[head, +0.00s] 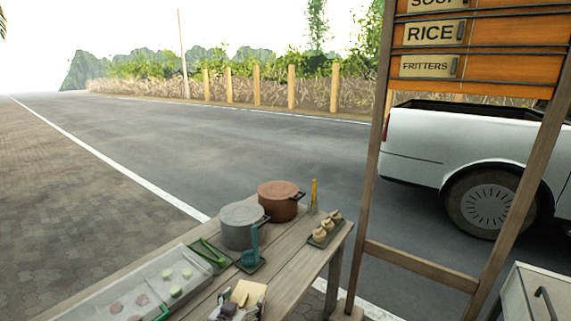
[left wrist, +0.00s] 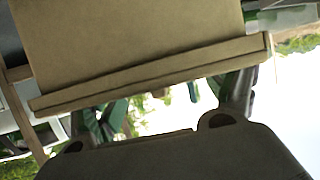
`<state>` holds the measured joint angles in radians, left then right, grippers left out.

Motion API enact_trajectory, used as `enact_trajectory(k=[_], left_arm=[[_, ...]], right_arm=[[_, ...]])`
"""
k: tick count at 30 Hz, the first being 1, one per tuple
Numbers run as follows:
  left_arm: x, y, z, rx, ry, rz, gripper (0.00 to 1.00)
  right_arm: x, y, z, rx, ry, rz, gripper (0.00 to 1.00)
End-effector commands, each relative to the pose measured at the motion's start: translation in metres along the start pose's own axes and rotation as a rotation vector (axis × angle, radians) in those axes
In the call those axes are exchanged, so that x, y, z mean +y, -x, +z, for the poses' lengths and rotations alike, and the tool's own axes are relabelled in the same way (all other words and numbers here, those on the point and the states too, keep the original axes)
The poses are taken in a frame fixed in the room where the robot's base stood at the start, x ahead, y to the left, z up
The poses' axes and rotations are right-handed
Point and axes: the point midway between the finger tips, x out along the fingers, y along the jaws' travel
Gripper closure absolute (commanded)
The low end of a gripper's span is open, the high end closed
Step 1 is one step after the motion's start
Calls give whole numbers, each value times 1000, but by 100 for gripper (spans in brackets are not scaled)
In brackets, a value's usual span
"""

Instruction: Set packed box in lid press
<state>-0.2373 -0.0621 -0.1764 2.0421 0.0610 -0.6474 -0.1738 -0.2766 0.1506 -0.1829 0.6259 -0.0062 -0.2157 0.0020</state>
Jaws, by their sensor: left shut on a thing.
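A tan box (left wrist: 130,45) fills the upper part of the left wrist view, with a raised lip along its near edge. It shows small in the head view (head: 247,292), low on the wooden table side. My left gripper (head: 238,306) is shut on it; its dark fingers (left wrist: 170,108) show at both sides below the lip. The box's contents are not visible. A teal upright piece on a dark base (head: 251,266) stands on the table just beyond the box; I cannot tell whether it is the lid press. My right gripper is not in view.
On the wooden table (head: 293,268) stand a grey pot (head: 240,228), a brown pot (head: 280,203) and a tray of buns (head: 325,231). A wooden sign frame (head: 372,150) rises right.

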Motion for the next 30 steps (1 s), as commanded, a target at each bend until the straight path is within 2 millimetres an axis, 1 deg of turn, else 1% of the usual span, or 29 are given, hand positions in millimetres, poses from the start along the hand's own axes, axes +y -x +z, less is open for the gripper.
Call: enact_trajectory(k=[3, 8, 18, 24, 30], left_arm=[[-13, 13, 11, -1, 19, -42, 41], [-30, 31, 25, -1, 41, -96, 41], [-61, 66, 48, 0, 80, -189, 41], [-71, 78, 55, 1, 90, -217, 41], [-73, 80, 56, 1, 93, -222, 41]], right_arm=[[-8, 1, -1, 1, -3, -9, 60], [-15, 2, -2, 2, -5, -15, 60], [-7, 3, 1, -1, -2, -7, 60], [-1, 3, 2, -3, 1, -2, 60], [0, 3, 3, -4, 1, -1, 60]])
